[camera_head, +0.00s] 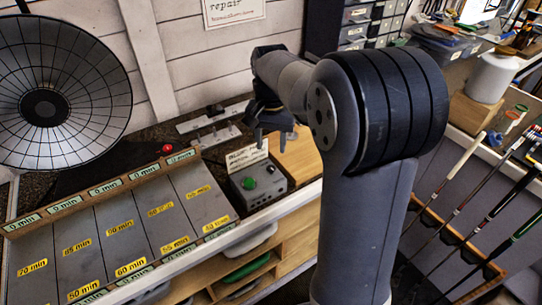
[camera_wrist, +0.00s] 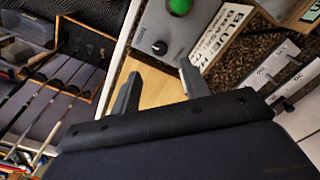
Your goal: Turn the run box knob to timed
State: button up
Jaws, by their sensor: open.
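The run box is a grey box (camera_head: 262,190) at the bench's front edge, right of the sloped lane board in the head view. A green button (camera_head: 249,183) is on its top. In the wrist view the box (camera_wrist: 180,35) is at the top, with its green button (camera_wrist: 179,6) and a small black knob (camera_wrist: 159,48) near a corner. The knob's setting is too small to read. My gripper (camera_head: 270,145) is open and empty above and behind the box. In the wrist view its two fingers (camera_wrist: 158,84) are apart, with the knob beyond the gap.
A printed card (camera_head: 248,156) stands behind the box. The sloped board (camera_head: 120,235) with minute labels fills the left. A round dark dish (camera_head: 60,95) stands behind it. Golf clubs (camera_head: 470,205) lean in a rack at right. A white container (camera_head: 491,78) is at far right.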

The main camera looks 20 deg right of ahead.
aim_at(271, 167)
jog(key=shift+r, duration=1.7)
notch_tip(271, 167, down, 11)
jog(key=shift+p, duration=0.4)
jog(key=shift+n, duration=0.3)
jog(key=shift+r, duration=0.1)
